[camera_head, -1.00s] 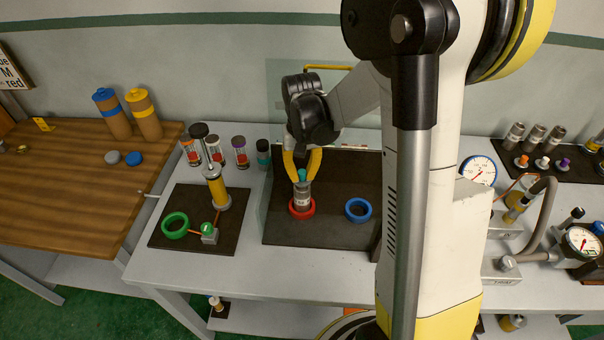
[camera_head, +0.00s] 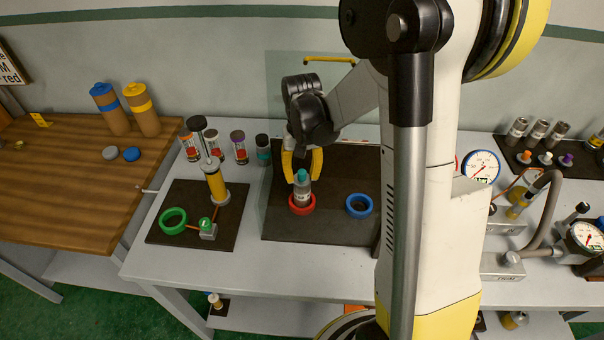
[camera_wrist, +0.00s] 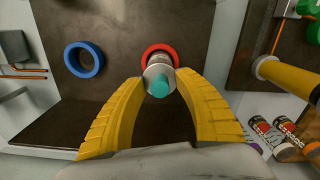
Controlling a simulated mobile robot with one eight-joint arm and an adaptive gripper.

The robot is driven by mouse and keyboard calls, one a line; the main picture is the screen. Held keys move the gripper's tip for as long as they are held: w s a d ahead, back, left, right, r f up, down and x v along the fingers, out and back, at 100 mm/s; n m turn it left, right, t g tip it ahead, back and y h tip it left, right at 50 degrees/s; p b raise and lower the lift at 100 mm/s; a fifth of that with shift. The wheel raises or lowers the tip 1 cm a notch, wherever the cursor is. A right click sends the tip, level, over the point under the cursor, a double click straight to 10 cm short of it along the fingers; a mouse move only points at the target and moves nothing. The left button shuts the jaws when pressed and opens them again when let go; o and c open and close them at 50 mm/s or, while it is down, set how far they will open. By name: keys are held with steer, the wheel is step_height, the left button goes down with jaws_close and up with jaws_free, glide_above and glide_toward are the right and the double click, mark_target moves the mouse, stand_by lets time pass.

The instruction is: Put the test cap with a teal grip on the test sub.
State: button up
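The test cap's teal grip (camera_head: 302,175) stands upright on top of a grey metal cylinder, seemingly the test sub (camera_head: 301,195), inside the red ring (camera_head: 302,208). In the wrist view the teal grip (camera_wrist: 160,87) points toward the camera above the grey body (camera_wrist: 158,68) and the red ring (camera_wrist: 160,51). The seam between cap and sub is too small to judge. My gripper (camera_head: 303,179) is open, its yellow fingers on either side of the grip with gaps showing in the wrist view (camera_wrist: 160,77). It appears to hold nothing.
A blue ring (camera_head: 359,206) lies on the dark mat (camera_head: 325,232) to the right. A green ring (camera_head: 173,221) and a yellow cylinder (camera_head: 216,186) are on the left mat. Several bottles stand behind it. Gauges (camera_head: 482,167) and pipework are at the right.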

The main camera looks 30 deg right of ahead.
mark_target(301, 172)
steer(key=shift+r, duration=0.15)
step_height(301, 172, up, 12)
stand_by(0.6)
stand_by(0.4)
